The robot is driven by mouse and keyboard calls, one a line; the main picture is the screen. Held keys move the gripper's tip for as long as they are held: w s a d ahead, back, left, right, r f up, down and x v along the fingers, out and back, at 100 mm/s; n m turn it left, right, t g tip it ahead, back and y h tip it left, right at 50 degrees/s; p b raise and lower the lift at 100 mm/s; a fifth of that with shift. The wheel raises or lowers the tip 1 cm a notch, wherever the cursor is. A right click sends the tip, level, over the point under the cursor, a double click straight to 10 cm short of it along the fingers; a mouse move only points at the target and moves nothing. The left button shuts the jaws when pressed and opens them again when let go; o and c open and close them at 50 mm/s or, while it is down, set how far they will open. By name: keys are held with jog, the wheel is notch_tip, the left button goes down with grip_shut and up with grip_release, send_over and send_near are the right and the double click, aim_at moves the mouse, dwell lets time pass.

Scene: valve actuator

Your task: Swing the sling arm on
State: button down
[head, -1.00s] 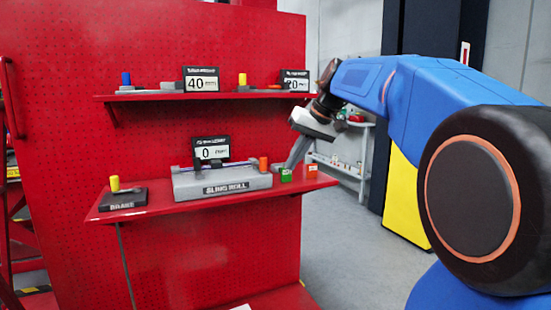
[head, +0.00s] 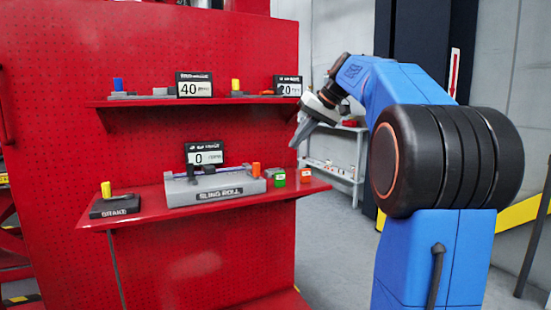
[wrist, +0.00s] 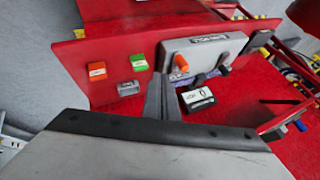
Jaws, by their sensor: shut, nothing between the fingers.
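The grey sling roll unit (head: 216,191) stands on the lower red shelf, with an orange handle (head: 256,169) near its right end. The unit (wrist: 205,50) and the orange handle (wrist: 181,62) also show in the wrist view, seen upside down. A display reading 0 (head: 205,155) stands behind the unit. My gripper (head: 296,143) is shut and empty, in the air above the right end of the lower shelf, up and to the right of the orange handle. In the wrist view its fingers (wrist: 160,92) are together; they appear apart from the unit.
A green block (head: 279,177) and an orange-red block (head: 306,175) sit right of the unit. A brake box (head: 115,206) with a yellow knob (head: 106,188) sits at the left. The upper shelf (head: 150,102) holds more handles and displays, reading 40 and 20.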

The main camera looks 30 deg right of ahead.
jog(key=w+a+f, duration=0.6)
jog(key=a+f, duration=0.1)
jog(key=f, duration=0.1)
dwell(0.4)
jog(key=shift+a, duration=0.1)
jog(key=shift+a+r, duration=0.1)
